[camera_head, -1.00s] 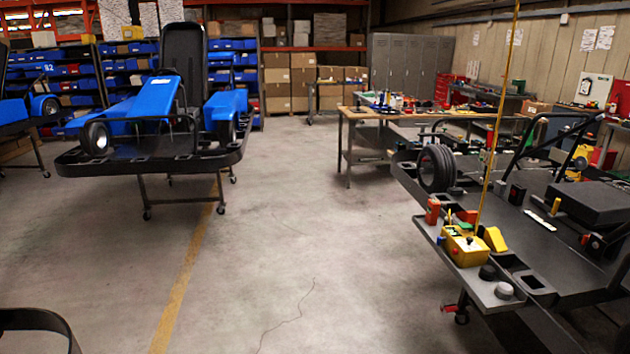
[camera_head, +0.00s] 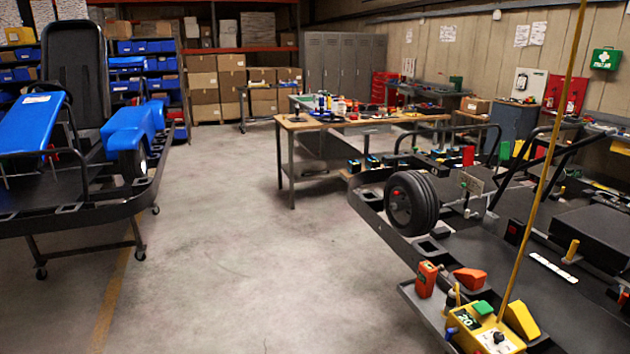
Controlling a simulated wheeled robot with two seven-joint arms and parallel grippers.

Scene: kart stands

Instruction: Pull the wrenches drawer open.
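No drawer labelled for wrenches can be made out in the head view. A red tool cabinet (camera_head: 384,88) stands far off against the back wall, beside the grey lockers. It is too small to tell its drawers or any labels apart. Neither of my grippers is in view.
A kart stand with blue bodywork (camera_head: 130,140) is on the left. A black kart stand (camera_head: 480,250) with a wheel and yellow box fills the right. A wooden workbench (camera_head: 290,125) stands mid-scene. Grey floor (camera_head: 230,220) is clear between the stands.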

